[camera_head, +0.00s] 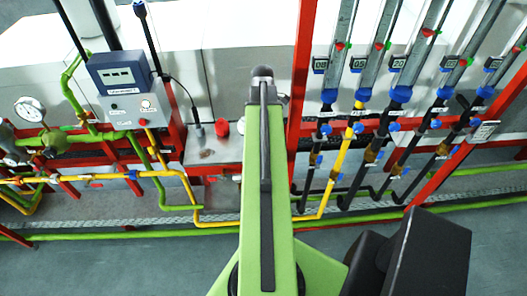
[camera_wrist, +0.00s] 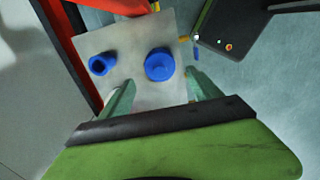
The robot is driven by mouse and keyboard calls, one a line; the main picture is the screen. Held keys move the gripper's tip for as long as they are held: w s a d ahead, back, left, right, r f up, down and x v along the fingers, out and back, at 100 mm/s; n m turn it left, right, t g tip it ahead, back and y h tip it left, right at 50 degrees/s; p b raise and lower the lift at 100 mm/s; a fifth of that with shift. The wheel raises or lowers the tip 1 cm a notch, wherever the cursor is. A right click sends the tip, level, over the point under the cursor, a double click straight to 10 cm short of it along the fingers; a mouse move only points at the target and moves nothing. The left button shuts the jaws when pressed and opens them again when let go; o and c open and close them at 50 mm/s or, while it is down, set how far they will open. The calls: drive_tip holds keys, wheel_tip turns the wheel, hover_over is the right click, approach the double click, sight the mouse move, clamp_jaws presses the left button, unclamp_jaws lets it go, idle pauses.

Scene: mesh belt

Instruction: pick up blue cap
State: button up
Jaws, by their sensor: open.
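In the wrist view, a round blue cap (camera_wrist: 160,65) with a knob on it sits on a light grey plate (camera_wrist: 130,38). To its left on the same plate is a second blue piece (camera_wrist: 102,64), ring-like with a dark opening. My gripper (camera_wrist: 161,86) is open and empty. Its two pale green fingers reach over the near part of the plate, one on either side below the knobbed cap, and neither appears to touch it. In the head view I cannot make out the blue caps or my fingers; my green arm covers the middle.
In the wrist view, a red post (camera_wrist: 75,45) runs along the plate's left side and a dark box (camera_wrist: 232,30) is at upper right. In the head view, a grey shelf (camera_head: 212,150) carries a red cap (camera_head: 222,127). Pipes and gauges (camera_head: 30,109) flank my arm.

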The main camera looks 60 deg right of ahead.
wheel_tip(320, 180, down, 9)
drive_tip(key=b, duration=0.7)
drive_tip(key=shift+f+b, duration=0.1)
drive_tip(key=shift+b, duration=0.2)
drive_tip(key=shift+r, duration=0.2)
drive_tip(key=c, duration=1.3)
